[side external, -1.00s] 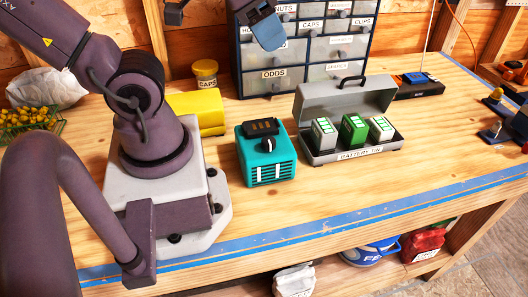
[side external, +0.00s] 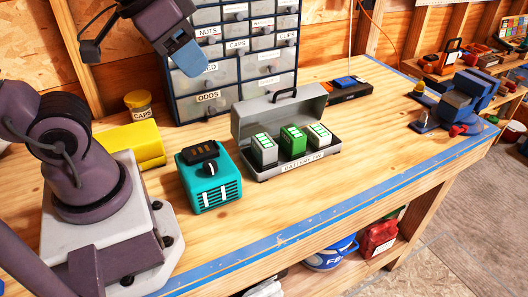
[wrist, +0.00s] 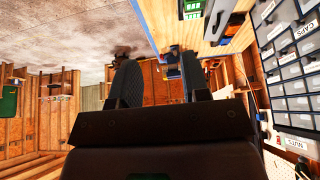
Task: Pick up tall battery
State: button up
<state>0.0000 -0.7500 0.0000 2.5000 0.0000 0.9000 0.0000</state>
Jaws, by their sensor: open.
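A grey battery tin (side external: 331,155) stands on the bench with its lid up. Three batteries stand upright in it: a grey-white one (side external: 263,151) at left, a green one (side external: 293,143) in the middle, and another grey-white one (side external: 318,136) at right. Their heights look close; I cannot tell for sure which is tallest. My gripper (side external: 188,62) is open and empty, high in front of the drawer cabinet, left of and above the tin. The wrist view shows its fingers (wrist: 162,82) apart, facing the room, with no battery identifiable between them.
A teal charger (side external: 214,184) stands just left of the tin, and a yellow block (side external: 130,146) lies further left. The drawer cabinet (side external: 245,95) rises behind the tin. A black device (side external: 349,90) sits behind right. The bench (side external: 370,160) is clear right of the tin.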

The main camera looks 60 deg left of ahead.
jog(key=shift+o, duration=0.2)
jog(key=o, duration=0.6)
jog(key=shift+o, duration=0.2)
